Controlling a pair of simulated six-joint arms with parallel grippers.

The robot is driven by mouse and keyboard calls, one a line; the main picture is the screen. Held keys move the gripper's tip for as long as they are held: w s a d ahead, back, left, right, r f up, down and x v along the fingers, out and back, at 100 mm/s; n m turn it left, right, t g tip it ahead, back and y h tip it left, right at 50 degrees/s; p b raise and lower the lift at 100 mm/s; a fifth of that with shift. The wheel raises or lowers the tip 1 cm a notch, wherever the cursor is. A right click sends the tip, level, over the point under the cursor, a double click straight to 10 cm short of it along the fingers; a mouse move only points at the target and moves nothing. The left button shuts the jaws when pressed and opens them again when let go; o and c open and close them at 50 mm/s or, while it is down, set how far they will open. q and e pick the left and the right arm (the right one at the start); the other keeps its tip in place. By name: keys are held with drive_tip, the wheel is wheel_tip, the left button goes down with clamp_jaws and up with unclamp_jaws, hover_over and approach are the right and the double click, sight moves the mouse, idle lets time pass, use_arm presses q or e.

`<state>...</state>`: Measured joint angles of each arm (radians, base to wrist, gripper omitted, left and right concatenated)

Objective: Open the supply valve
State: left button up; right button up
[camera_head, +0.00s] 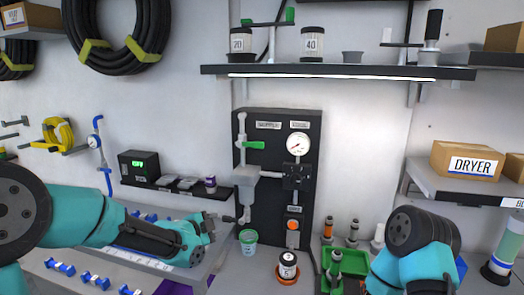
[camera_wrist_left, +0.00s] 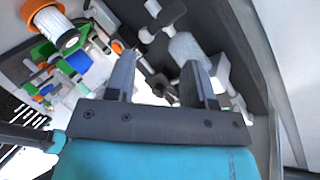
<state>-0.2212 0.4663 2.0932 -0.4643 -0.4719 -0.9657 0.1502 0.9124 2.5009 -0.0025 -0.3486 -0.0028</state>
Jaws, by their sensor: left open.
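A black panel (camera_head: 272,205) stands against the wall. A grey vertical pipe (camera_head: 242,130) on its left side carries a green lever (camera_head: 254,145), which lies level and points right; it looks like the supply valve handle. My left gripper (camera_head: 213,226) is low and left of the panel, apart from the lever and well below it. In the left wrist view its two fingers (camera_wrist_left: 158,85) stand apart with nothing held, with grey fittings (camera_wrist_left: 193,58) beyond them. My right arm shows at lower right, but its gripper is out of view.
A round gauge (camera_head: 298,144) and an orange knob (camera_head: 293,225) are on the panel. A green-and-white cup (camera_head: 248,240) and a labelled jar (camera_head: 288,262) stand below. A shelf (camera_head: 340,72) juts out above. A green tray (camera_head: 345,262) with bottles is at right.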

sight(257, 146)
use_arm(q)
drive_tip(key=d+r+m+t+h, duration=0.1)
drive_tip(key=r+m, duration=0.3)
drive_tip(key=r, duration=0.7)
drive_tip(key=d+r+m+t+h, duration=0.1)
drive_tip(key=d+r+m+h, duration=0.1)
drive_tip(key=r, duration=0.9)
drive_tip(key=d+m, duration=0.1)
drive_tip(key=m, duration=0.1)
drive_tip(key=shift+s+d+r+m+h, duration=0.3)
drive_tip(key=shift+s+d+r, duration=0.05)
drive_tip(key=shift+s, duration=0.05)
drive_tip(key=x, duration=1.7)
drive_tip(key=shift+w+r, duration=0.15)
drive_tip(key=shift+w, duration=0.1)
drive_tip(key=shift+c, duration=0.5)
clamp_jaws()
